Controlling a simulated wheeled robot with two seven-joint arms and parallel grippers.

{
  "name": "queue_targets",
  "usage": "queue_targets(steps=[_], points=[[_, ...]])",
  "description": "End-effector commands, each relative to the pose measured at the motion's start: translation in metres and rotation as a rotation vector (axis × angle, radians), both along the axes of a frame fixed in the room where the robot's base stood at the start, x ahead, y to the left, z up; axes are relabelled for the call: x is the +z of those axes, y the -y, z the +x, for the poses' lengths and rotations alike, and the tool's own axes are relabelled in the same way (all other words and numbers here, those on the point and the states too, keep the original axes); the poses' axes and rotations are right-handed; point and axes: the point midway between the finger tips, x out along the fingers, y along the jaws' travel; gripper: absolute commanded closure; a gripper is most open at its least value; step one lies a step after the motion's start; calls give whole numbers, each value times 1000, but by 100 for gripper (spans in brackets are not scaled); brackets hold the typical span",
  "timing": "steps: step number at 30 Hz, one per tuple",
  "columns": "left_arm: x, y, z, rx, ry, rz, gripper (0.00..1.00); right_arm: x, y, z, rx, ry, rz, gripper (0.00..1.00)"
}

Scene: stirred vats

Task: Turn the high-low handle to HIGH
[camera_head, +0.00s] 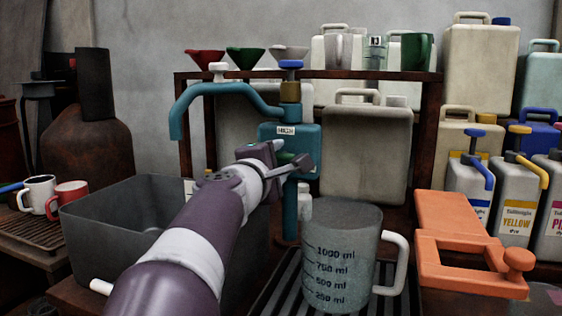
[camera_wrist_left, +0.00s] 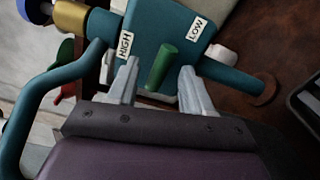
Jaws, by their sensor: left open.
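The teal valve box (camera_head: 302,136) stands on a teal post behind the measuring jug. In the left wrist view the box (camera_wrist_left: 150,22) carries a HIGH label (camera_wrist_left: 125,45) on the left and a LOW label (camera_wrist_left: 196,29) on the right. The green handle (camera_wrist_left: 162,67) sits between the labels, slightly slanted. My left gripper (camera_wrist_left: 158,72) is open, with one finger on each side of the handle; contact cannot be told. In the head view the left gripper (camera_head: 296,163) is in front of the box and hides most of the handle. My right gripper is in neither view.
A curved teal spout (camera_head: 215,90) and blue-topped knob (camera_head: 291,65) rise above the box. A grey measuring jug (camera_head: 340,255) stands close below on a slatted rack. A grey tub (camera_head: 115,225) is at left, an orange clamp-like piece (camera_head: 455,235) at right.

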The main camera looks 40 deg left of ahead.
Motion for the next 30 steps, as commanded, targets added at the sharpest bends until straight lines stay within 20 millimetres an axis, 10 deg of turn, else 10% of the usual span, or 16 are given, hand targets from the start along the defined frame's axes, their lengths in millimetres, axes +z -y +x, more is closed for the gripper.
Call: queue_targets(steps=[15, 20, 30], points=[[0, -6, 20, 0, 1, 0, 50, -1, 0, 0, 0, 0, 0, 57], [0, -6, 20, 0, 0, 0, 100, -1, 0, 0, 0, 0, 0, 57], [0, -7, 20, 0, 7, -23, 100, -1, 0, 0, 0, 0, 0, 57]])
